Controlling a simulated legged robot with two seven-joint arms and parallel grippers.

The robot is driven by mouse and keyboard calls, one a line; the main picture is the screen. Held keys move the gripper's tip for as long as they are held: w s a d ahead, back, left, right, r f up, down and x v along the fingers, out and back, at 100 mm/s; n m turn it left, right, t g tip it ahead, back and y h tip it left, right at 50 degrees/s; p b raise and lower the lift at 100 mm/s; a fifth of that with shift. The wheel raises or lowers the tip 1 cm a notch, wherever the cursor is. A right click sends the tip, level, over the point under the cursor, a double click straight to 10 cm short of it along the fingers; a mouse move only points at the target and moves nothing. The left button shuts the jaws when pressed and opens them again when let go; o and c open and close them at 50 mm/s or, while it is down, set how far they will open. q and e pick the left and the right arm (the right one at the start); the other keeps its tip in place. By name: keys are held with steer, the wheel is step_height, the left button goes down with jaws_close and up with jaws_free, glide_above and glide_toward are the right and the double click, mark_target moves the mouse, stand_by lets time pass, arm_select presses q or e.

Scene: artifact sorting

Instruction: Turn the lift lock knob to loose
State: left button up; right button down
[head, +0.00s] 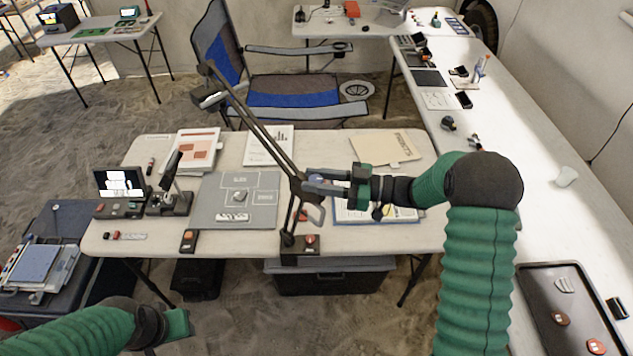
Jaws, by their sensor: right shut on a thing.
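A dark jointed stand arm (262,130) rises from a base (300,247) at the table's front edge and slants up to the left, with a small head (209,99) at its top. My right gripper (318,182) reaches in from the right at the arm's middle joint (299,187). It is shut on the lift lock knob there. The fingers hide the knob, so its setting cannot be read. My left gripper (178,326) is low at the left, away from the table; its fingers do not show clearly.
The white table (340,148) holds papers, a grey mat (240,200), a small screen (120,183) and a microscope-like device (170,195). A folding chair (290,92) stands behind. A long table (545,190) with a black tray (570,310) runs along the right.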

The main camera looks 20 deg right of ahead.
steer(key=n+g+y+b, duration=0.1)
steer(key=n+g, duration=0.1)
steer(key=g, duration=0.1)
steer(key=n+g+y+b, duration=0.1)
steer(key=n+g, duration=0.1)
steer(key=g, duration=0.1)
steer(key=shift+w+f+g, duration=0.1)
steer(key=shift+f+g, duration=0.1)
steer(key=shift+g, duration=0.1)
steer(key=shift+r+n+g+b, duration=0.15)
steer(key=shift+n+g+b, duration=0.2)
steer(key=shift+n+g, duration=1.45)
steer(key=shift+g, duration=0.4)
steer(key=c, duration=1.3)
jaws_free()
steer(key=shift+c, duration=0.2)
steer(key=shift+o, duration=1.4)
steer(key=shift+a, duration=0.1)
